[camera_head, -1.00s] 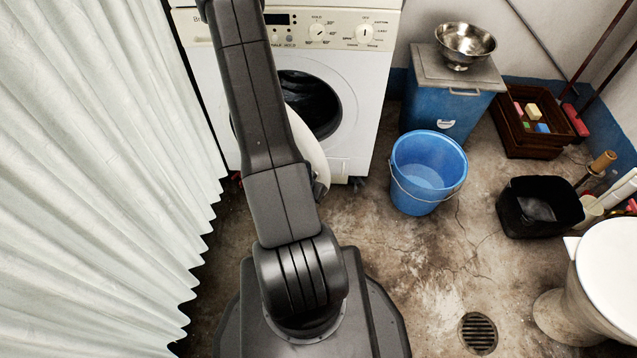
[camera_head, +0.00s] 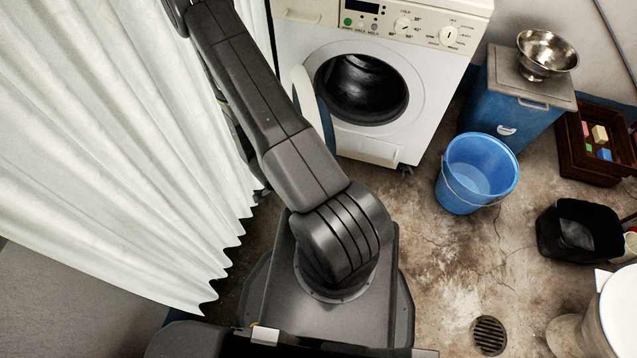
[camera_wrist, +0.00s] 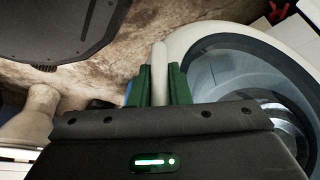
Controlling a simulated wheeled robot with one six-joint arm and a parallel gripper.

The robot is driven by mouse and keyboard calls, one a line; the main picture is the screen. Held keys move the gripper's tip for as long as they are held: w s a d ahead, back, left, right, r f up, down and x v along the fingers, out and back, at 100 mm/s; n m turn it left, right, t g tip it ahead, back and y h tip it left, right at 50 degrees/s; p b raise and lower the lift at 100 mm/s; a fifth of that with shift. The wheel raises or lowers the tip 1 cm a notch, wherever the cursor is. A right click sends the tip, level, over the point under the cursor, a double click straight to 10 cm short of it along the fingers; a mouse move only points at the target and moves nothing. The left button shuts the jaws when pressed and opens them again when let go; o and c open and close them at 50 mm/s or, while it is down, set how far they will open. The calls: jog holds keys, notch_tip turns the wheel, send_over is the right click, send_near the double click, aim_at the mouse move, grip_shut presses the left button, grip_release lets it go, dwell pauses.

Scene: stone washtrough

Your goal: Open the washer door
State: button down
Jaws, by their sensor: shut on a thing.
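The white washer (camera_head: 345,30) stands at the back in the head view, its dark drum opening (camera_head: 362,88) in plain sight. Its round door (camera_head: 302,90) is swung wide to the left, seen nearly edge-on and partly hidden by my arm. In the wrist view the door's white ring and clear glass (camera_wrist: 225,75) fill the right side. My gripper (camera_wrist: 159,82) has green fingers shut on a pale upright piece at the door's edge (camera_wrist: 159,60). The head view does not show my gripper.
A white pleated curtain (camera_head: 110,130) hangs close to the left of my arm. A blue bucket (camera_head: 475,175), a blue bin (camera_head: 515,105) with a metal bowl (camera_head: 546,52), and a black bin (camera_head: 575,232) stand to the right. Floor around the drain (camera_head: 489,335) is clear.

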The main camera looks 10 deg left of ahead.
jog(key=shift+a+p, duration=0.45)
jog(key=shift+a, duration=0.65)
jog(key=c, duration=1.4)
grip_release()
jog(key=shift+s, duration=0.1)
jog(key=shift+o, duration=0.2)
jog(key=shift+d, duration=0.1)
jog(key=p+v, duration=0.5)
jog(key=v, duration=0.8)
jog(key=shift+s+r+p, duration=0.2)
jog(key=shift+r+p, duration=0.15)
jog(key=shift+p, duration=0.05)
